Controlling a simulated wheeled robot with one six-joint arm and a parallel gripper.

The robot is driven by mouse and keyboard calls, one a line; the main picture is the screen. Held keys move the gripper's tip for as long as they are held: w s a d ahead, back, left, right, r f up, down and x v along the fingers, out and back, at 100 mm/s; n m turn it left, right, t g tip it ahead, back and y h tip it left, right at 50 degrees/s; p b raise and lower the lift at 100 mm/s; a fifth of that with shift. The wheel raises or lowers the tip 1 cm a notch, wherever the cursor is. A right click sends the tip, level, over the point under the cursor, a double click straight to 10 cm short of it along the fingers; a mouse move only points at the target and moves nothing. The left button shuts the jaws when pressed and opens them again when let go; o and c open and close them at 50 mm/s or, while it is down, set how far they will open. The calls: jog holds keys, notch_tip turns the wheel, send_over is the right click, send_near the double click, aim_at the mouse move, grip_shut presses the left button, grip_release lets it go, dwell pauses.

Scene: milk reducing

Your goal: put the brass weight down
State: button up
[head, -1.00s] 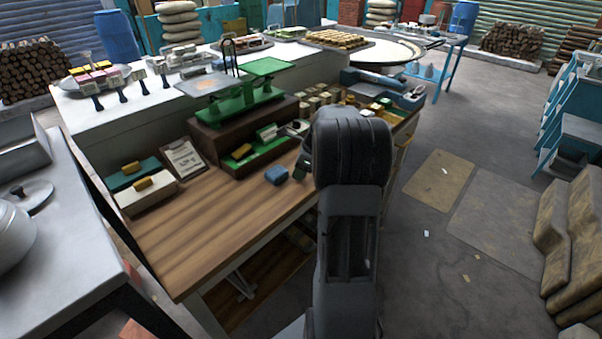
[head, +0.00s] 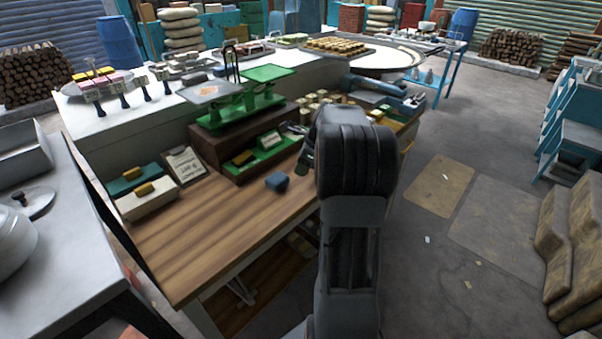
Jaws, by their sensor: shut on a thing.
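My arm (head: 352,165) rises in front of the bench's right part, and my gripper is hidden behind its dark upper part. No weight in its jaws can be seen. A brass-coloured block (head: 243,158) lies in the green tray (head: 262,159) at the foot of the balance. Two more brass-coloured blocks lie on a teal box (head: 122,186) and a cream box (head: 130,208) at the bench's left. The green balance scale (head: 238,110) stands on a dark wooden block, with a grey left pan (head: 203,92) and a green right pan (head: 268,73).
A small blue block (head: 277,181) lies on the wooden bench (head: 205,235), whose front is clear. A clipboard (head: 186,165) lies left of the balance. Several pale blocks (head: 318,104) stand behind my arm. A metal table (head: 60,270) is at the left.

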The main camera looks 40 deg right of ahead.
jog(key=s+d+r, duration=0.8)
jog(key=d+r, duration=0.1)
jog(key=d, duration=0.1)
jog(key=shift+s+d, duration=0.25)
